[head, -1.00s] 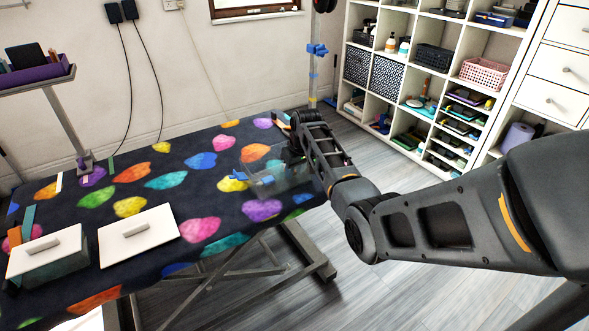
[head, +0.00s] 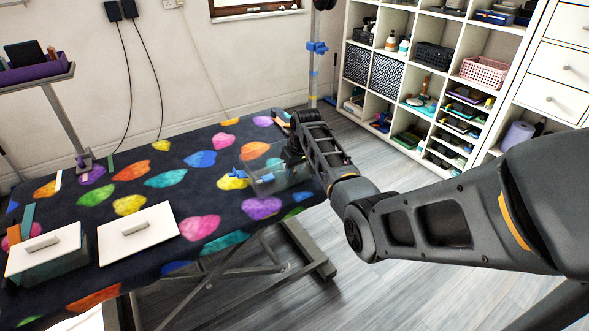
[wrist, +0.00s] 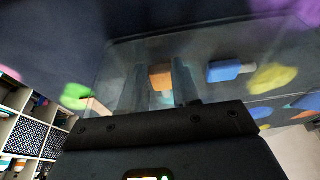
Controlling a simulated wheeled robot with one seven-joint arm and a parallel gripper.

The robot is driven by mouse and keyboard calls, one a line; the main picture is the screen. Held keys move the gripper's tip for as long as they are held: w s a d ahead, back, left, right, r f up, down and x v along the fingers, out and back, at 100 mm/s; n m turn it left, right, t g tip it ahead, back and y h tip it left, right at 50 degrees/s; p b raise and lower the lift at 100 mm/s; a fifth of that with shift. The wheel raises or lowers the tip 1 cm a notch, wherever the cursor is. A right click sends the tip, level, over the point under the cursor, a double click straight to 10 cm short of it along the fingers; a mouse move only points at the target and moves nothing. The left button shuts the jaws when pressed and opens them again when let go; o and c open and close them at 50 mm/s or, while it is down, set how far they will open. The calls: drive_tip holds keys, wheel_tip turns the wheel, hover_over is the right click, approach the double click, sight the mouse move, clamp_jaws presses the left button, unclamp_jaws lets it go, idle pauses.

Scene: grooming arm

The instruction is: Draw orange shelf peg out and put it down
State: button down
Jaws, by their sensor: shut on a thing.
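The orange shelf peg (wrist: 161,77) shows in the wrist view as a small orange block between my two fingers. My gripper (wrist: 163,88) is shut on it. In the head view my gripper (head: 291,155) is over the right end of the table, at a clear see-through box (head: 290,182). The peg cannot be made out there, behind the arm and hand. A blue peg (wrist: 228,71) with a pale end lies right of the fingers in the wrist view. Blue pieces (head: 264,178) also show by the box in the head view. Whether the orange peg is still seated is unclear.
The dark table cloth (head: 120,188) has bright painted blobs. A white-lidded box (head: 45,262) and a white lid with a handle (head: 138,234) are at the front left. A purple tray (head: 38,72) stands on a post. Shelves (head: 395,80) stand beyond.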

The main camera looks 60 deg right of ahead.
drive_tip(key=shift+f, duration=0.15)
drive_tip(key=c, duration=0.8)
unclamp_jaws()
drive_tip(key=shift+o, duration=0.2)
drive_tip(key=v, duration=0.7)
drive_tip(key=shift+r, duration=0.4)
